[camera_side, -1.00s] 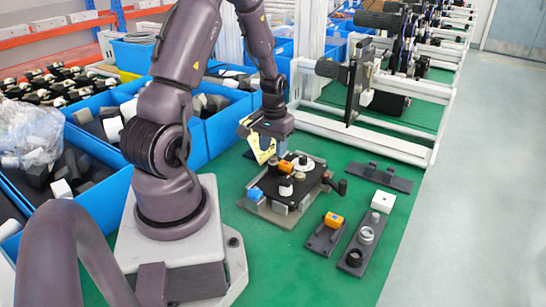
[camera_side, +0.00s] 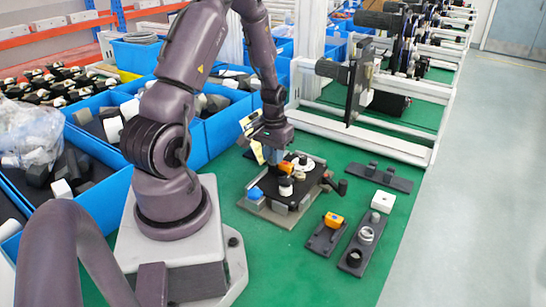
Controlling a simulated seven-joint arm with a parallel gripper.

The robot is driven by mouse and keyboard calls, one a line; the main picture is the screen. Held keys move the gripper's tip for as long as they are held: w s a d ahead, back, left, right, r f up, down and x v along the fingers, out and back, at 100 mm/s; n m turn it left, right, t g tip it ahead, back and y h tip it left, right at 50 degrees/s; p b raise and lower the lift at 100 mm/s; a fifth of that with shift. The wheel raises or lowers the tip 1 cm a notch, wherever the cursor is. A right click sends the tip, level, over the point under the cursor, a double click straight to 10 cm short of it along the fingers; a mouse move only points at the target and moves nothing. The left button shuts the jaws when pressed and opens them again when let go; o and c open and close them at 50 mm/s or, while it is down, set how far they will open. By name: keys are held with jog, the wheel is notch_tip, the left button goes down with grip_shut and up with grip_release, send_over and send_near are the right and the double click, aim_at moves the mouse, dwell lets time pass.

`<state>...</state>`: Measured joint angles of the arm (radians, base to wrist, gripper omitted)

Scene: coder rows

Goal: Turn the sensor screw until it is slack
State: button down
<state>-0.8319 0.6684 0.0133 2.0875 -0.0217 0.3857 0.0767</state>
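My gripper (camera_side: 272,156) points down at the back left of a dark fixture plate (camera_side: 306,196), close to an orange part (camera_side: 284,168) on it. The fingertips are small and partly hidden, so I cannot tell whether they are open or shut, or touching the part. A white and black cylinder (camera_side: 286,188) stands on the plate, with a round white part (camera_side: 300,162) behind it. A blue part (camera_side: 256,194) is at the left edge. I cannot make out which piece is the sensor screw.
A small dark holder with an orange block (camera_side: 333,220) lies right of the fixture. A longer dark holder (camera_side: 360,246) with round parts is beside it, near a white block (camera_side: 383,201). Blue bins (camera_side: 228,128) stand behind at left. The green table's front is clear.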

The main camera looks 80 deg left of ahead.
jog(key=n, duration=1)
jog(key=n, duration=0.5)
jog(key=shift+r+n, duration=0.1)
jog(key=shift+n, duration=0.2)
jog(key=n, duration=0.5)
jog(key=c, duration=1.1)
grip_release()
